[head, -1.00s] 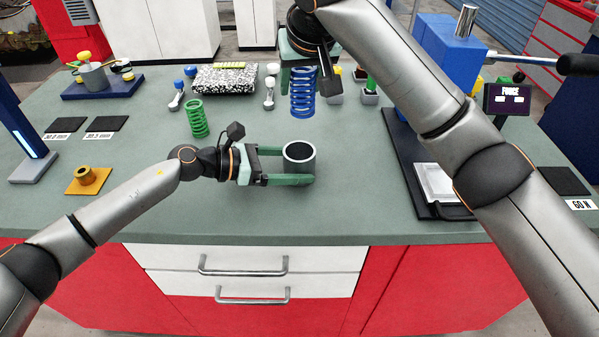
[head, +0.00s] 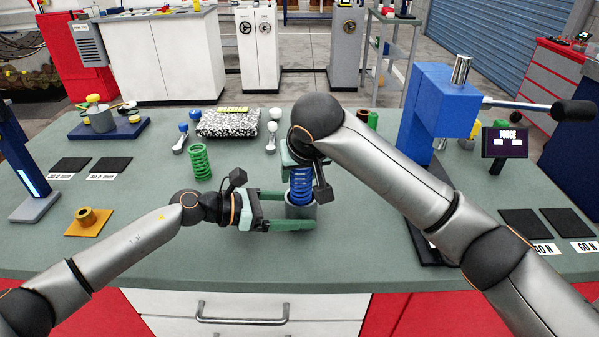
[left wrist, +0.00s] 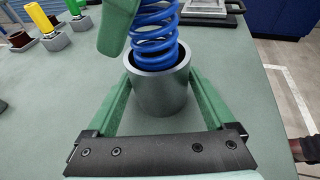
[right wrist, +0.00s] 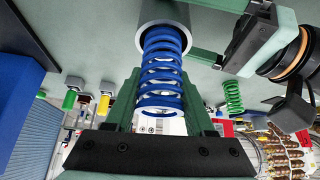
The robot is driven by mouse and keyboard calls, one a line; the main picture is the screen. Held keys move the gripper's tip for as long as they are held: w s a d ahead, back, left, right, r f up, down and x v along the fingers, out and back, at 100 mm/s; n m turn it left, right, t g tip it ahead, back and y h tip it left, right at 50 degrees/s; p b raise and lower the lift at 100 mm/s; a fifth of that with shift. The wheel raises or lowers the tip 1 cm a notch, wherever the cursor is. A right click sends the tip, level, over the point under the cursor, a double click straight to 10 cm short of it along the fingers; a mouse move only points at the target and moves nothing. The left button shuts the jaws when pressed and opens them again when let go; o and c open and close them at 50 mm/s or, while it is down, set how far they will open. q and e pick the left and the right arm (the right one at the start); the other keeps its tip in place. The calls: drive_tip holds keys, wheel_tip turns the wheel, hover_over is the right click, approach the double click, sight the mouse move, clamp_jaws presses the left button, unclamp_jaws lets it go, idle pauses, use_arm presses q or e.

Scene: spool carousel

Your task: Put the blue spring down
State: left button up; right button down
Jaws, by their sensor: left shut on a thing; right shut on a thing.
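The blue spring (head: 301,187) is upright in my right gripper (head: 300,168), which is shut on it from above. Its lower end is inside the mouth of the grey cup (head: 307,212). In the left wrist view, the spring (left wrist: 153,30) enters the cup (left wrist: 160,95), with several coils above the rim. The right wrist view also shows the spring (right wrist: 161,75) going into the cup opening. My left gripper (head: 290,210) is shut on the cup from the side, one finger on each side, and the cup stands on the bench. The spring's bottom inside the cup is hidden.
A green spring (head: 200,162) stands behind my left arm. A speckled block (head: 229,123) lies farther back. A blue press (head: 435,105) with a lever and a force display (head: 504,142) stands at right. Dark pads lie on both sides. The front of the bench (head: 240,262) is clear.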

drive_tip(key=shift+f, duration=0.5)
drive_tip(key=shift+c, duration=1.3)
unclamp_jaws()
drive_tip(key=shift+r, duration=0.3)
drive_tip(key=v, duration=1.2)
drive_tip(key=shift+r, duration=0.3)
